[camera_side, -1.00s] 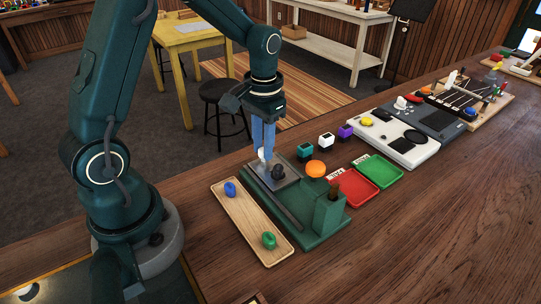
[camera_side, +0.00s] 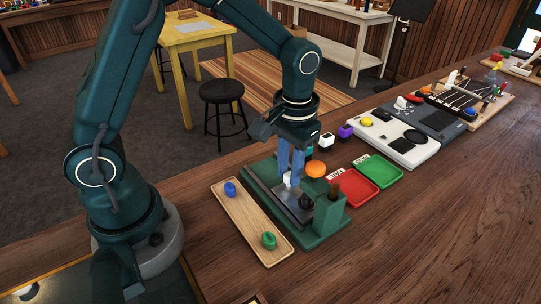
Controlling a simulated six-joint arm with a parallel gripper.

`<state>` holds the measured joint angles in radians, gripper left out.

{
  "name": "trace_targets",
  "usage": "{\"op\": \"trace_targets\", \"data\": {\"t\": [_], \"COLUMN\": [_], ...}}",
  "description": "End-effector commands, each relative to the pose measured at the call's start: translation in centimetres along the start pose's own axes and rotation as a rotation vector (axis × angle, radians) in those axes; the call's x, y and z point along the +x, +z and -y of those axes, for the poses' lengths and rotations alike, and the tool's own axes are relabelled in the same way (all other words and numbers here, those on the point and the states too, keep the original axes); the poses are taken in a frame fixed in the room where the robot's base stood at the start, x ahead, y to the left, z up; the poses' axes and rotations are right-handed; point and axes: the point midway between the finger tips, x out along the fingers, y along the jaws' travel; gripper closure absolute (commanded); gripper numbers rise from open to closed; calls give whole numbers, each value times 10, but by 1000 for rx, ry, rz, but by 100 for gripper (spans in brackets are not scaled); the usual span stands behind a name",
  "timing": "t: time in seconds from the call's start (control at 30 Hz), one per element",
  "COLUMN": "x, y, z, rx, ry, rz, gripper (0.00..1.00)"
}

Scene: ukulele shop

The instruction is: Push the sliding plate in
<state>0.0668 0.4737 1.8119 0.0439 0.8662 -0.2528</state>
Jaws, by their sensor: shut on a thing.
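The grey sliding plate (camera_side: 283,201) lies on the dark green base (camera_side: 315,241), close to the green upright block (camera_side: 329,214) at its right end. A black rounded part (camera_side: 306,203) sits on the plate next to that block. My gripper (camera_side: 290,181) points down over the plate's far left part, its blue fingers shut on a small pale knob that stands on the plate. The fingers hide most of the knob. An orange round knob (camera_side: 316,169) shows just behind the plate.
A wooden tray (camera_side: 249,222) with a blue piece (camera_side: 230,189) and a green piece (camera_side: 269,240) lies in front at left. A red tray (camera_side: 356,187) and a green tray (camera_side: 379,171) lie at right. Small coloured blocks stand behind.

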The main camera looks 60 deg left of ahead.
Motion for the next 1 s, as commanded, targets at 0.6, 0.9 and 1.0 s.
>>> {"op": "trace_targets", "data": {"t": [0.6,0.9,1.0], "x": [-1,-10,-27], "y": [2,1,1], "z": [-16,-16,-16], "rx": [-1,-2,-2], "ry": [6,6,8], "rz": [-6,-6,-11], "gripper": [43,43,43]}}
